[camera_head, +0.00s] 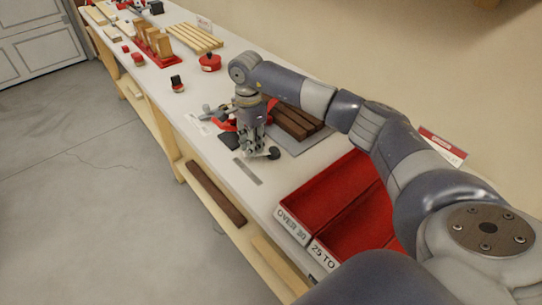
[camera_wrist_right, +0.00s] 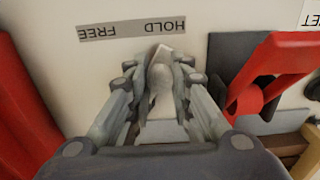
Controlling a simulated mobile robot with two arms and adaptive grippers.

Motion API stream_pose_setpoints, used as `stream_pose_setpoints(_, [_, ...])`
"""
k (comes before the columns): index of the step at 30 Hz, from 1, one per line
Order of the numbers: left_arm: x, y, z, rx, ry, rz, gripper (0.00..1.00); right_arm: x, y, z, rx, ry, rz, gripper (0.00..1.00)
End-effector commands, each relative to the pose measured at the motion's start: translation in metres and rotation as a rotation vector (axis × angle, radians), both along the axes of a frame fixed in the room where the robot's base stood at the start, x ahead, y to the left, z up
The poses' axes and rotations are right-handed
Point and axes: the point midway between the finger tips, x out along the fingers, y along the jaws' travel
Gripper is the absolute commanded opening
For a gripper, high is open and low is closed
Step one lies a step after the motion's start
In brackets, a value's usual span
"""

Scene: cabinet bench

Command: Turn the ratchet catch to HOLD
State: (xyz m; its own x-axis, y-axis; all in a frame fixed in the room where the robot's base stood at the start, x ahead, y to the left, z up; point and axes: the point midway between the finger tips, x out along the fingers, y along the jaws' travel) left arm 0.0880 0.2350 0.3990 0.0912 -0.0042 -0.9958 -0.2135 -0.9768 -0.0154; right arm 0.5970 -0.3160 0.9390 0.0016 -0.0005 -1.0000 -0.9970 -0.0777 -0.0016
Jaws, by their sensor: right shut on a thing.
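In the right wrist view, the pale catch lever (camera_wrist_right: 162,82) lies between the two fingers of my right gripper (camera_wrist_right: 162,68), which is shut on it. The lever's far tip points toward a grey label strip (camera_wrist_right: 132,30) reading HOLD and FREE, upside down in this view. The tip is below the HOLD end, apart from the strip. In the head view, my right gripper (camera_head: 256,152) points down at the bench, and the label strip (camera_head: 247,171) lies just in front of it. The gripper hides the catch there. My left gripper is not in view.
A red bracket (camera_wrist_right: 285,65) on a dark plate stands close beside the gripper. Red bins (camera_head: 325,192) marked OVER 30 and 25 TO sit at the right. Dark wooden bars (camera_head: 297,122) lie behind the gripper. Red fixtures and wooden pieces stand farther along the bench (camera_head: 190,108).

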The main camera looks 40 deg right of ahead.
Motion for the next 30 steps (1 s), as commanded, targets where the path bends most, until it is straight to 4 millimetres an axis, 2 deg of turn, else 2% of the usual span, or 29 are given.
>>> stream_pose_setpoints(25, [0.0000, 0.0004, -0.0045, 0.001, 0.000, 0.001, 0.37, 0.0039, -0.0040, -0.0010, -0.002, 0.004, -0.001, 0.13])
stream_pose_setpoints(27, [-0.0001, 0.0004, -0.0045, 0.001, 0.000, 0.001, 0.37, 0.0039, -0.0039, -0.0010, -0.002, 0.004, -0.001, 0.33])
stream_pose_setpoints(30, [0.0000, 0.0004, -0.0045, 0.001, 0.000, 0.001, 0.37, 0.0040, -0.0037, -0.0009, -0.002, 0.004, -0.001, 0.47])
